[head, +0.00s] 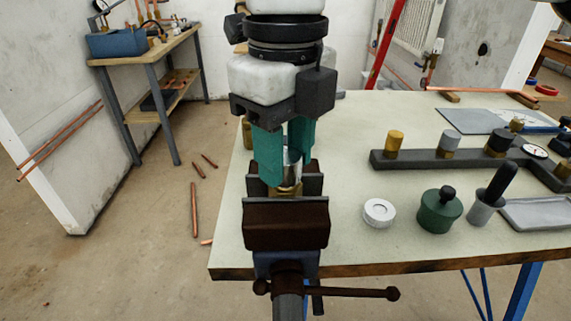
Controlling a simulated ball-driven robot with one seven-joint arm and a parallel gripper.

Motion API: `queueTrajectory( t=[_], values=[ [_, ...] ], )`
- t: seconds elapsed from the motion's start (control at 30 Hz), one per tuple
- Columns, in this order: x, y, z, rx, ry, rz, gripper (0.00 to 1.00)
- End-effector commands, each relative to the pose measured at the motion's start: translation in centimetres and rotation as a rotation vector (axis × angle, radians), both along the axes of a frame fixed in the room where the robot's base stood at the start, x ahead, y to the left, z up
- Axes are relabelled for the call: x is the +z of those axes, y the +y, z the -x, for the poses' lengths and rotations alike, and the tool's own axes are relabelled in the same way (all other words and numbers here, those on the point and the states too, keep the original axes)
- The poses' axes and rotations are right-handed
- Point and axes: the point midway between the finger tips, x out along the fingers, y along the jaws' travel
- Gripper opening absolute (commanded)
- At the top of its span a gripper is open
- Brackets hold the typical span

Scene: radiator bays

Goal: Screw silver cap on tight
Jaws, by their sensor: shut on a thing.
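My gripper (284,158) points straight down over the vise (286,226) at the table's front left. Its teal fingers are shut on a silver cap (291,172), which shows partly between them. Below the cap, a brass fitting (288,189) sits between the vise jaws. The cap appears to be on or just over the fitting; the fingers and front jaw hide the exact contact. Another silver cap (449,141) sits on a brass stub of the dark manifold bar (420,162) at the right.
A white ring roll (379,212), a green canister (440,211) and a black-handled tool (491,196) stand right of the vise. A grey tray (540,214) lies at the right edge. The vise handle (345,292) sticks out in front. The table's middle is clear.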

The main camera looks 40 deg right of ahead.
Motion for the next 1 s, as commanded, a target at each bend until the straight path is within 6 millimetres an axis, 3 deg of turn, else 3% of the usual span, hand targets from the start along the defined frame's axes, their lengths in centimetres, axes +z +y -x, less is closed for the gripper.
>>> queueTrajectory(
  t=[0.5, 1.0],
  values=[
    [-0.12, -0.02, 0.05, -0.772, -0.001, 0.003, 0.01],
    [-0.12, -0.08, 0.13, -1.367, -0.005, 0.004, 0.00]
  ],
)
